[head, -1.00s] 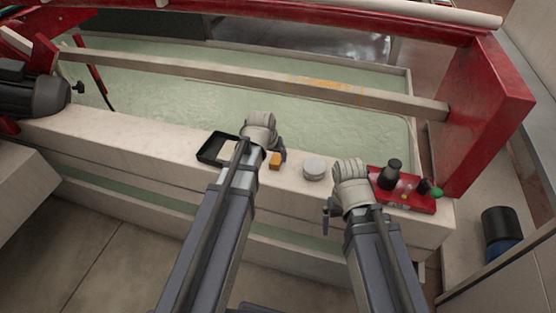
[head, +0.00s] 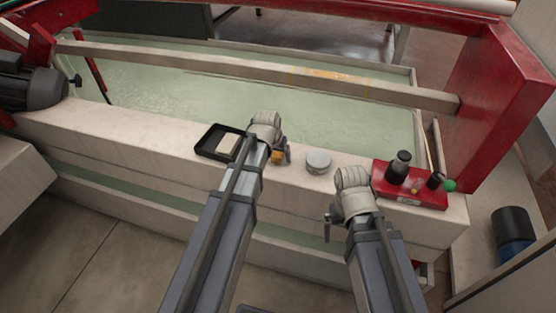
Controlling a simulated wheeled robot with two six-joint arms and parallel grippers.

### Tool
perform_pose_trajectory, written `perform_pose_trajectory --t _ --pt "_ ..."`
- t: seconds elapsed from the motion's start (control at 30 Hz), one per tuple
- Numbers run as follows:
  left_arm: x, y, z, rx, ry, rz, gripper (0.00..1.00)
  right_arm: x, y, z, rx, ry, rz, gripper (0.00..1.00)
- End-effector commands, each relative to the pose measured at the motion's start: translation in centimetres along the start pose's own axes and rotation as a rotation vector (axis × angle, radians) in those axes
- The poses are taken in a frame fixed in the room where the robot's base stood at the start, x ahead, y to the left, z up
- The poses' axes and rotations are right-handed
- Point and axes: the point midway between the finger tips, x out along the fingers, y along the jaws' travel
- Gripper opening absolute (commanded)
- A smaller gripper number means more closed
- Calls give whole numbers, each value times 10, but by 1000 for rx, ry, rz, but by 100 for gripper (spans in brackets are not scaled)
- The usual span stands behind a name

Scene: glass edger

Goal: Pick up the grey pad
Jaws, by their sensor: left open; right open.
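The grey pad (head: 318,161) is a round, pale grey disc lying on the pale ledge, between my two arms. My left gripper (head: 287,154) is at the ledge, to the left of the pad and apart from it, beside a small orange block (head: 277,157) that it partly hides. Its fingers are small and mostly hidden by the wrist. My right gripper (head: 328,228) hangs in front of the ledge, below the pad in the picture, with nothing seen in it. Both grippers are open.
A black tray (head: 205,152) with a cream piece in it stands left of my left wrist. A red tray (head: 423,199) with dark bottles and a green-tipped item is at right. Behind the ledge (head: 120,134) lies a greenish basin (head: 180,98) with a rail across it.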

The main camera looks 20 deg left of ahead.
Motion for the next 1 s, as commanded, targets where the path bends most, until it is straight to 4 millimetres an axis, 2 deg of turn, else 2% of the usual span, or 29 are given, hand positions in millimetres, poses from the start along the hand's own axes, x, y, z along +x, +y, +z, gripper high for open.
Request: perform_pose_trajectory --t 0.17,0.9,1.0 --pt "-1 0 0 0 0 0 85 -1 0 0 0 0 0 100" --pt "-1 0 0 0 0 0 3 -1 0 0 0 0 0 100" --pt "-1 0 0 0 0 0 0 -1 0 0 0 0 0 100"
